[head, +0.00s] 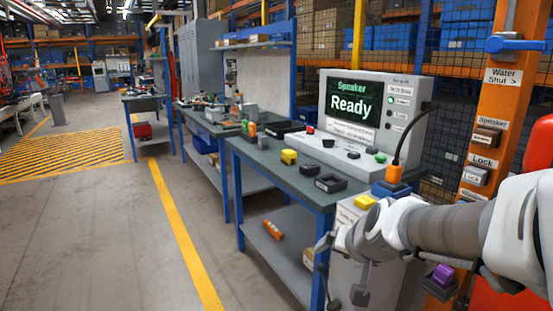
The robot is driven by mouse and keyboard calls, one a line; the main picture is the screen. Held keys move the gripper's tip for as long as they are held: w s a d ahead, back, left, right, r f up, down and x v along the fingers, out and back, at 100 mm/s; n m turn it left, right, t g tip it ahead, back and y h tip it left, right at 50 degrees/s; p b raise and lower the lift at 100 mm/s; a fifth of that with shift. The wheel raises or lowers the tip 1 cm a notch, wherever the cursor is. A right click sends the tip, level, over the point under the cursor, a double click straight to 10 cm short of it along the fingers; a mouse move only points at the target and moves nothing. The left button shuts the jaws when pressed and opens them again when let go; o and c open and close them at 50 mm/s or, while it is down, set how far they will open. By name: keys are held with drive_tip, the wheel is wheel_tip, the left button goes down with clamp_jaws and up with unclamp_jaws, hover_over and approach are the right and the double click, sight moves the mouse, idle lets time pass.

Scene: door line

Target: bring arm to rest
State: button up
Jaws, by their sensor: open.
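My arm reaches in from the right edge, in front of the near workbench (300,186). My gripper (342,279) hangs at the arm's left end, below the bench top and by its right front corner. Its fingers stand apart, with nothing seen between them. A light grey cabinet behind the gripper and arm is partly hidden by them.
A speaker test unit (372,110) reading "Ready" stands on the bench, with an orange plug (394,174) near its right end. An orange post (490,130) with labelled switches is at right. Open floor lies left.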

drive_tip(key=s+d+r+n+g+h, duration=0.1)
drive_tip(key=s+r+n+g, duration=0.2)
drive_tip(key=s, duration=1.6)
wheel_tip(320, 180, up, 18)
drive_tip(key=p, duration=1.8)
drive_tip(key=shift+s+d+n, duration=0.2)
drive_tip(key=shift+s+n, duration=0.1)
